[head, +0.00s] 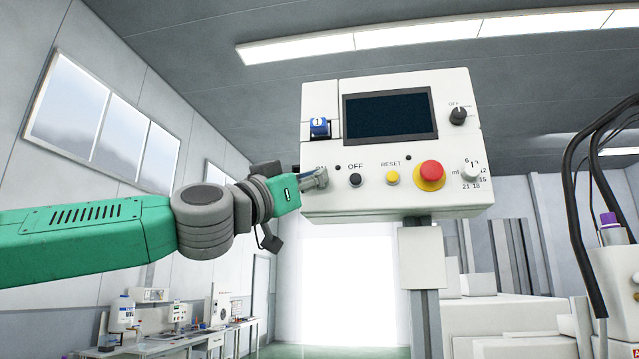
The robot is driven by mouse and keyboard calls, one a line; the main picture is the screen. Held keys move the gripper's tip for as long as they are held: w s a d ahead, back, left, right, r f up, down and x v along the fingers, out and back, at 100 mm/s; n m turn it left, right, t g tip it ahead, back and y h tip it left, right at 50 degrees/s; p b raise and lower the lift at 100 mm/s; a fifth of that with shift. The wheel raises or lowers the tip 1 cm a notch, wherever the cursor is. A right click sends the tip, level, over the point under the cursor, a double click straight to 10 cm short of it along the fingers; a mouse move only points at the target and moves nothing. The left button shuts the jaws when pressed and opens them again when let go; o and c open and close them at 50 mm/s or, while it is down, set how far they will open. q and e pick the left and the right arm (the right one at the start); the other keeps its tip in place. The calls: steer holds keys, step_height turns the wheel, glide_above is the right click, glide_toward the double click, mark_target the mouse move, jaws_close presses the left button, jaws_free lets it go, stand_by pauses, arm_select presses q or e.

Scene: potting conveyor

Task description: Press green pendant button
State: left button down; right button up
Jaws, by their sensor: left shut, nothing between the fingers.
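The white control pendant (385,191) stands on a grey post in front of me. Its face has a dark screen (390,115), a black OFF button (355,180), a yellow RESET button (392,178) and a red emergency stop (429,174) on a yellow ring. My left gripper (322,179) is shut and empty, with its tip at the lower left of the panel, just below the partly covered ON label. The green button is not visible; the gripper covers that spot. I cannot tell whether the tip touches the panel. My right gripper is not in view.
A blue switch marked 1 (320,127) sits at the panel's upper left, above my gripper. A black rotary knob (458,116) and a white dial (470,169) are on the right. Black cables (581,190) hang at the far right. A workbench (170,340) stands at the lower left.

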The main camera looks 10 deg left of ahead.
arm_select(q)
steer(key=shift+w, duration=0.15)
stand_by(0.4)
steer(key=shift+s+b, duration=0.35)
steer(key=shift+s, duration=0.55)
steer(key=shift+s+b, duration=0.7)
steer(key=shift+s, duration=1.75)
